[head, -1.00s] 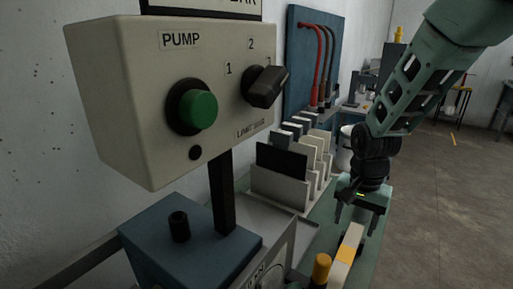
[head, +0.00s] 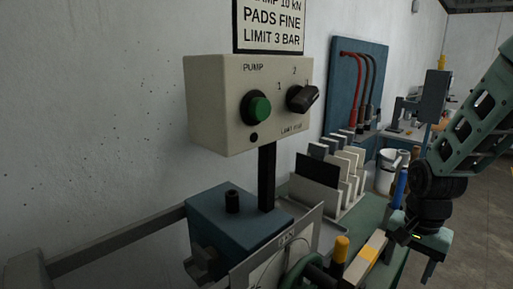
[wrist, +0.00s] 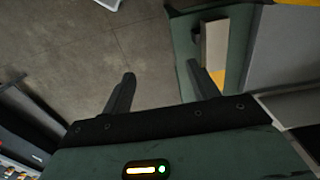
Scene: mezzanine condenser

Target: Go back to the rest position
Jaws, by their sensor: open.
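My gripper (head: 412,248) hangs at the right of the head view, near the green bench's right side. Its two dark fingers are apart with nothing between them. In the wrist view the open fingers (wrist: 162,78) show over the grey floor, with the right finger near the green bench edge. In the head view, the bar with a yellow band (head: 364,257) lies just left of my gripper, apart from it as far as I can tell.
A cream PUMP box (head: 222,133) with a green button (head: 260,108) and black selector knob (head: 302,98) stands on a post above a blue block (head: 215,222). A rack of plates (head: 316,190) is behind. A yellow-capped post (head: 341,250) stands near the bar. Open floor (wrist: 75,70) lies beside the bench.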

